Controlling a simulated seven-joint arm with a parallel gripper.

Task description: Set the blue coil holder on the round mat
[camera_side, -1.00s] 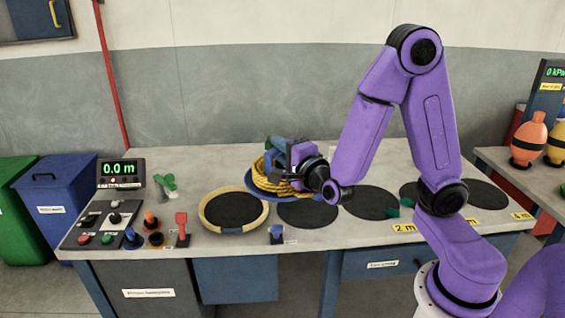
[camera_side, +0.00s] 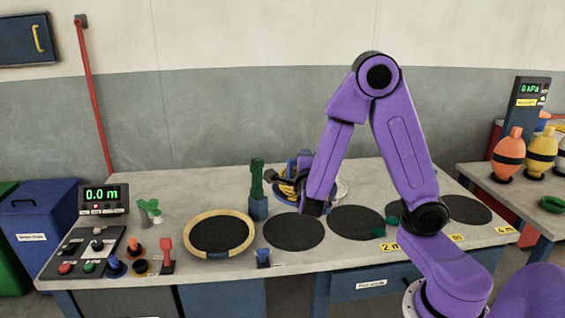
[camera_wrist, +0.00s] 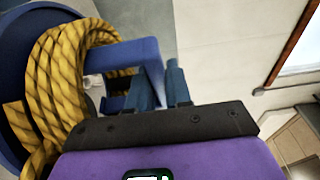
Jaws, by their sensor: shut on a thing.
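The blue coil holder (camera_side: 305,163) with yellow rope wound on it is partly hidden behind my arm in the side view. In the wrist view its blue frame (camera_wrist: 150,58) and the rope coil (camera_wrist: 62,85) fill the left side. My gripper (camera_wrist: 162,90) is shut on the holder's blue frame. In the side view my forearm hides the fingertips, and I cannot tell how far the holder is above the table. The round mat with a yellow rim (camera_side: 189,240) and dark centre lies bare, left of the holder. Several plain black discs, including one (camera_side: 293,231) near the holder, lie to its right.
A green-topped post (camera_side: 257,188) on a blue base stands between holder and rimmed mat. A small blue item (camera_side: 263,257) sits at the front edge. A control panel (camera_side: 85,252) and small levers occupy the left. Orange and yellow floats (camera_side: 508,152) stand on the right table.

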